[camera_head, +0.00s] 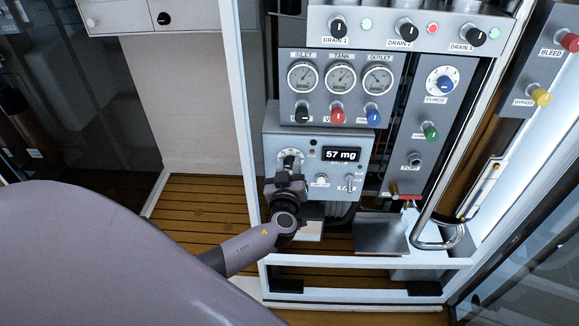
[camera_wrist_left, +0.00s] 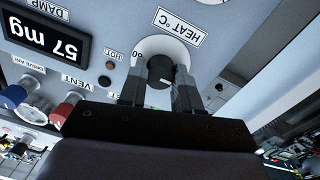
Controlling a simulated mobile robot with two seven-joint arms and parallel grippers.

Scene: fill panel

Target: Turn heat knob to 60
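The heat knob (camera_wrist_left: 160,68) is a dark knob on a white round dial under the label HEAT °C in the left wrist view, which shows the panel upside down. In the head view its dial (camera_head: 290,158) is at the left of the grey box, partly covered by my gripper. My left gripper (camera_head: 289,177) is at the knob from the front. In the wrist view its two fingers (camera_wrist_left: 160,84) lie close on both sides of the knob and appear shut on it. A "60" mark shows beside the dial; the knob's pointer is hidden. My right gripper is not in view.
The box's display (camera_head: 341,154) reads 57 mg, with smaller knobs below it. Above are three gauges (camera_head: 340,77) with black, red and blue knobs. A purge column (camera_head: 428,130) stands to the right. A metal tray (camera_head: 382,234) and white frame rails lie below.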

